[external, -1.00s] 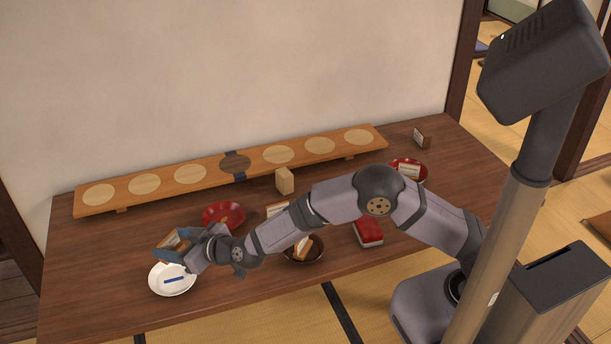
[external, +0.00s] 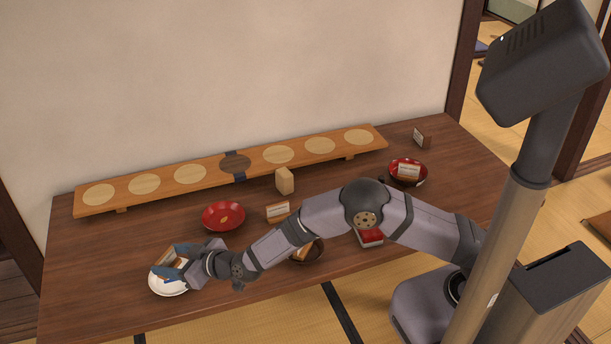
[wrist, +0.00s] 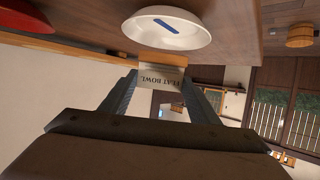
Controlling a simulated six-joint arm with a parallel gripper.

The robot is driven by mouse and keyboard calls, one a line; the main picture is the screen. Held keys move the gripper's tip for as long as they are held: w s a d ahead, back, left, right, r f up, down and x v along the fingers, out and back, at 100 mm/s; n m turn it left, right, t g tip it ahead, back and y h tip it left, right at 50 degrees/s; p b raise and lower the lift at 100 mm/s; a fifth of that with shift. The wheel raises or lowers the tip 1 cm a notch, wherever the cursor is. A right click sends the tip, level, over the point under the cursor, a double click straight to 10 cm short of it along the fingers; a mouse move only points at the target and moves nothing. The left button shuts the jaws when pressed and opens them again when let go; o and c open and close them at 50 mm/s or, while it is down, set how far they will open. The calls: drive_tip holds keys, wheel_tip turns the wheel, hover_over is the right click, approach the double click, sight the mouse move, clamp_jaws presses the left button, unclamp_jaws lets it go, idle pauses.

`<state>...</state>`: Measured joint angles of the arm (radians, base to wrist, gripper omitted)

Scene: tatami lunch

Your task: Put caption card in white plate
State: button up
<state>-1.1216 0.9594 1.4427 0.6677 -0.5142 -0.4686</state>
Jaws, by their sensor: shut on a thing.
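My gripper (external: 172,258) is at the front left of the table, shut on a caption card (wrist: 172,80) that reads "FLAT BOWL". The card has a wooden edge and a pale face, and it is held between both fingertips (wrist: 162,78). The white plate (external: 165,289) with a blue bar mark lies below the gripper, which partly covers it in the external view. In the wrist view the white plate (wrist: 190,42) is just beyond the card's wooden edge. I cannot tell whether card and plate touch.
A red dish (external: 223,215) is right of the plate. Other cards stand at mid table (external: 278,210), in a dark bowl (external: 304,251) and in a red bowl (external: 408,171). A wooden block (external: 285,181) and a long board (external: 190,175) lie behind.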

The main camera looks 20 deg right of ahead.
drive_tip(key=shift+f, duration=1.95)
drive_tip(key=shift+f, duration=0.1)
drive_tip(key=shift+f, duration=0.15)
drive_tip(key=o, duration=1)
drive_tip(key=shift+r, duration=0.3)
drive_tip(key=b+v, duration=0.1)
drive_tip(key=v, duration=1.1)
